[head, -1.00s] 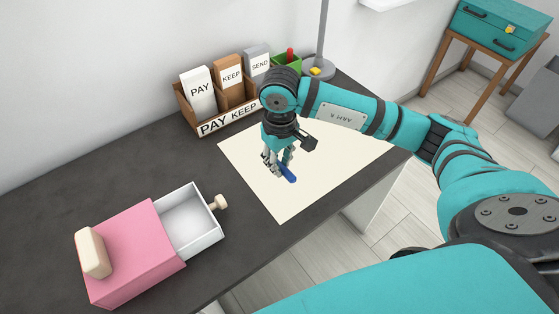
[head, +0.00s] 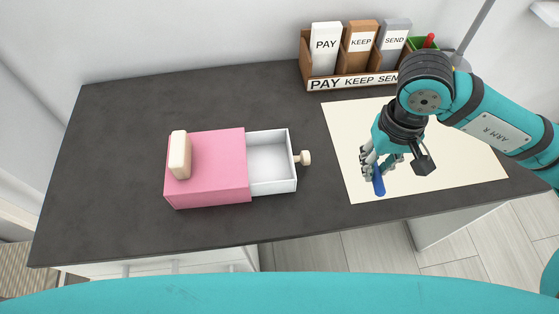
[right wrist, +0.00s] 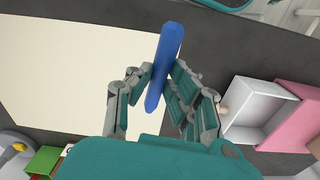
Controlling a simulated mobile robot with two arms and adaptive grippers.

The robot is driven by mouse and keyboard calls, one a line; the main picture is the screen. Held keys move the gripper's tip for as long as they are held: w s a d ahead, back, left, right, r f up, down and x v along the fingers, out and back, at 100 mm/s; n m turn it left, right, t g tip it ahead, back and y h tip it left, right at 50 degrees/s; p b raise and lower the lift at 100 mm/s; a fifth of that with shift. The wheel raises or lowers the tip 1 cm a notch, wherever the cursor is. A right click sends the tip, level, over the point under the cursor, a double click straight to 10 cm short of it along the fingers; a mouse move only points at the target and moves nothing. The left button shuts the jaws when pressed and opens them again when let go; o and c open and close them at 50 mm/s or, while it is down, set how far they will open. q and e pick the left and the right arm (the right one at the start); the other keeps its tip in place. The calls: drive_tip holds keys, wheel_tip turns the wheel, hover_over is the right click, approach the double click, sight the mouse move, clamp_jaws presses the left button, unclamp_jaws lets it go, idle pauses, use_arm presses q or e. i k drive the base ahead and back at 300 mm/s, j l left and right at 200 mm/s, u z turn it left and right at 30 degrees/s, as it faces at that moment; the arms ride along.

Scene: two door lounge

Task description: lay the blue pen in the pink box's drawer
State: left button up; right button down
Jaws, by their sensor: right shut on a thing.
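The blue pen (head: 379,182) is held in my right gripper (head: 375,170) over the left part of the cream sheet in the head view. The right wrist view shows the pen (right wrist: 167,62) between the fingers of the right gripper (right wrist: 160,85), sticking out past them. The pink box (head: 208,172) sits on the dark desk to the left. Its white drawer (head: 270,165) is pulled open to the right and looks empty. The drawer has a round cream knob (head: 303,158). The drawer also shows in the right wrist view (right wrist: 258,108). My left gripper is not in view.
A cream block (head: 180,155) lies on top of the pink box. A wooden sorter (head: 347,82) with labelled cards stands at the back, beside a green container (head: 423,44) and a lamp pole (head: 472,32). Bare desk (head: 320,185) lies between the drawer and the cream sheet (head: 340,130).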

sight(268, 168)
drive_tip(key=k+j+u, duration=0.1)
drive_tip(key=k+u, duration=0.15)
drive_tip(key=k, duration=0.4)
drive_tip(key=l+u, duration=0.15)
drive_tip(key=u, duration=0.25)
drive_tip(key=l+u, duration=0.15)
drive_tip(key=u, duration=0.25)
drive_tip(key=l+u, duration=0.15)
drive_tip(key=u, duration=0.3)
drive_tip(key=k+l+u, duration=0.1)
drive_tip(key=u, duration=0.3)
drive_tip(key=k+l, duration=0.3)
drive_tip(key=l, duration=0.25)
